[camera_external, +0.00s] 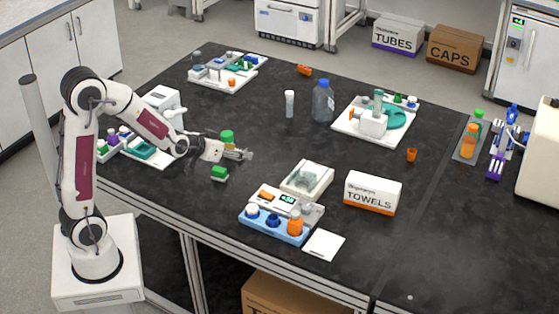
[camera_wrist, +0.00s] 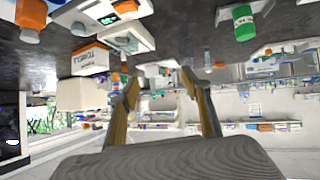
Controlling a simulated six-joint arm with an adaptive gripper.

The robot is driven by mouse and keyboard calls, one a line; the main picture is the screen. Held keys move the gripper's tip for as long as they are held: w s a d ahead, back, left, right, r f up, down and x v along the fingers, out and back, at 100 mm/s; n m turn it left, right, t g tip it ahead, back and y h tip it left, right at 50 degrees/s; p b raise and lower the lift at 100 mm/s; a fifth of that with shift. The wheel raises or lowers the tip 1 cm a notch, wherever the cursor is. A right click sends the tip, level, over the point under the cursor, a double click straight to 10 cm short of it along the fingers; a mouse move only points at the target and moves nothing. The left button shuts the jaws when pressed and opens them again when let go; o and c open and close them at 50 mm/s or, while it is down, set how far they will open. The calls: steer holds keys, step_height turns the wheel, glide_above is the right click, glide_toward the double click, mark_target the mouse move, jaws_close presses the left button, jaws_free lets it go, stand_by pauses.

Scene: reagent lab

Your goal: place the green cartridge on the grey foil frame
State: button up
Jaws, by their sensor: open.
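A small green block (camera_external: 219,174), which looks like the green cartridge, lies on the dark table just in front of my gripper. A green cylinder (camera_external: 227,136) stands behind the gripper. A green piece (camera_wrist: 243,22) shows at the upper right of the wrist view; I cannot tell which green thing it is. A pale grey framed tray (camera_external: 307,179), possibly the grey foil frame, sits right of the gripper; it seems to show in the wrist view (camera_wrist: 128,38). My gripper (camera_external: 250,154) points right, open and empty, its fingers (camera_wrist: 164,90) apart in the wrist view.
A blue rack (camera_external: 273,228) with bottles, a white pad (camera_external: 323,245) and a towels box (camera_external: 373,193) stand near the front right. A clear blue-capped bottle (camera_external: 322,101) and a white tray (camera_external: 350,130) stand farther back. Bare table lies around the gripper.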

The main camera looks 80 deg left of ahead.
steer(key=s+d+r+m+g+h, duration=0.1)
steer(key=s+d+r+m+h, duration=0.15)
steer(key=s+d, duration=0.4)
steer(key=s+d+r+m+h, duration=0.2)
steer(key=s+d+r, duration=0.15)
steer(key=d, duration=0.65)
steer(key=s+d+r+m+g, duration=0.1)
steer(key=s+d, duration=0.2)
steer(key=s, duration=0.5)
steer(key=s+d+m+g, duration=0.1)
steer(key=s+d+g, duration=0.1)
steer(key=s, duration=0.6)
steer(key=shift+d+r+h, duration=0.35)
steer(key=shift+d+h, duration=0.1)
steer(key=shift+d, duration=0.3)
steer(key=shift+s+m, duration=0.1)
steer(key=shift+m, duration=0.15)
